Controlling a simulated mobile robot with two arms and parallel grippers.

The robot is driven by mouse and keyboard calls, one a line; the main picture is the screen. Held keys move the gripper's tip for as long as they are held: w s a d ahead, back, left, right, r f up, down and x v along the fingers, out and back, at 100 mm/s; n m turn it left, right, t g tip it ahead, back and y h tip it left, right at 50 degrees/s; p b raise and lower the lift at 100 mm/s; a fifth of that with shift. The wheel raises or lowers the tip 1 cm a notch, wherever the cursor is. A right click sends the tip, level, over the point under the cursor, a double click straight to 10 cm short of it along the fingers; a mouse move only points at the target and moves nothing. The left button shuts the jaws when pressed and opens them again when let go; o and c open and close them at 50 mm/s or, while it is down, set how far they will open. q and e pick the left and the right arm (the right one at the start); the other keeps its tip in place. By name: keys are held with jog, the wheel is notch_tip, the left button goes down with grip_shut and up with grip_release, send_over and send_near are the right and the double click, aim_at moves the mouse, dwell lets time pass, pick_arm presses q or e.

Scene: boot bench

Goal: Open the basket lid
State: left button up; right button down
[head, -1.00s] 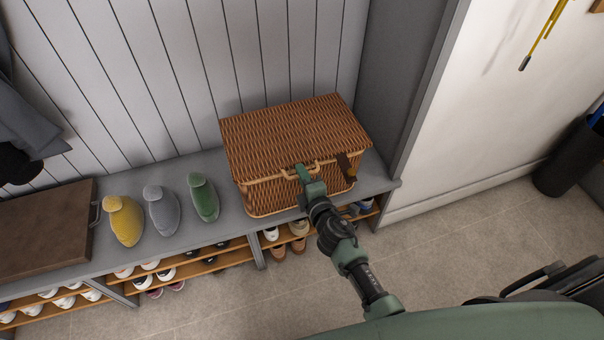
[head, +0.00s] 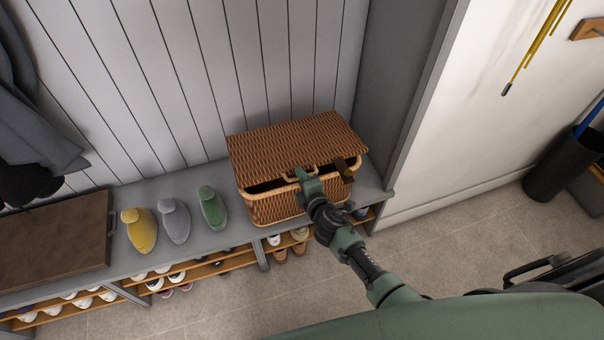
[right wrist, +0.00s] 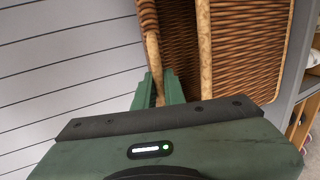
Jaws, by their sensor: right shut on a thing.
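The wicker basket (head: 275,209) stands on the grey bench. Its woven lid (head: 295,142) is raised a little at the front, with a dark gap between lid and basket rim. My right gripper (head: 302,173) is at the lid's front edge, shut on the pale lid handle (head: 291,177). In the right wrist view the green fingers (right wrist: 158,88) close around a light wooden bar, with the woven basket wall (right wrist: 245,50) to the right. A dark brown strap (head: 345,168) hangs at the lid's right front. My left gripper is not in view.
Yellow (head: 139,232), grey (head: 174,221) and green (head: 211,208) shoe-shaped objects stand left of the basket. A brown case (head: 55,240) lies further left. Shoes sit on the rack below. The panelled wall (head: 180,80) is close behind the basket and a grey side panel is at its right.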

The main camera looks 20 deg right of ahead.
jog(key=w+r+p, duration=0.7)
jog(key=r+p, duration=0.2)
jog(key=r, duration=0.3)
jog(key=shift+a+r, duration=0.25)
jog(key=shift+r, duration=0.15)
jog(key=c, duration=1.5)
grip_release()
